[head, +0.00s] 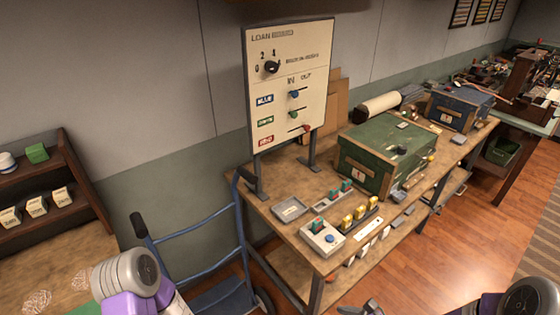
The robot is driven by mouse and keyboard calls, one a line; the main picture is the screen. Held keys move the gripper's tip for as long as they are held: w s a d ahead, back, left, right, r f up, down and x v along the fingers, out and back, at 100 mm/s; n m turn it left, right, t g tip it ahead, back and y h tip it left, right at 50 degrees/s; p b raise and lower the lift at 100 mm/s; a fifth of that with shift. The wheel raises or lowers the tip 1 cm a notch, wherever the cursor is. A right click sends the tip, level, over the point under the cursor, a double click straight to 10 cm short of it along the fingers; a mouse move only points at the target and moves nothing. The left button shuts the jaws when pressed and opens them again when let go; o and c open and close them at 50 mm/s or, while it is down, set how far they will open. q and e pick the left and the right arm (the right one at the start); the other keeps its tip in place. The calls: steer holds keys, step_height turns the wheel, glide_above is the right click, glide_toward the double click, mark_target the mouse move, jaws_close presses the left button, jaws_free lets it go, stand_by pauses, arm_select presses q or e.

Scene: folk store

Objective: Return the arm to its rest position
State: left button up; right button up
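My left arm (128,276), purple and grey, shows at the bottom left; its gripper is out of the picture. My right arm (528,298) shows at the bottom right corner. A dark grey piece at the bottom edge, in front of the table, looks like the tip of my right gripper (364,309). It is cut off by the frame, so I cannot tell whether it is open or shut. I see nothing held in it.
A wooden table (283,229) carries a loan board (287,85), a green chest (386,158), a small tray (290,209) and a device with a blue button (323,238). A blue hand truck (222,297) stands left of it. A shelf (75,205) is at far left. Open floor (480,235) lies right.

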steer(key=s+a+f+n+g+h+b, duration=0.1)
steer(key=s+f+n+g+h+b, duration=0.1)
steer(key=s+f+n, duration=0.4)
steer(key=s+a+f+n+g+h+b, duration=0.1)
steer(key=f+n+g+b, duration=0.15)
steer(key=f+n, duration=0.4)
steer(key=s+f+n+g+h+b, duration=0.2)
steer(key=s+f+n+g, duration=0.15)
steer(key=f, duration=0.55)
steer(key=w+a+f+n+t+b, duration=0.1)
steer(key=w+a+f+n+t, duration=0.1)
steer(key=a+f+n, duration=0.2)
steer(key=shift+f+n+t, duration=0.4)
steer(key=shift+f+n, duration=0.05)
steer(key=shift+n, duration=0.45)
steer(key=shift+s, duration=0.1)
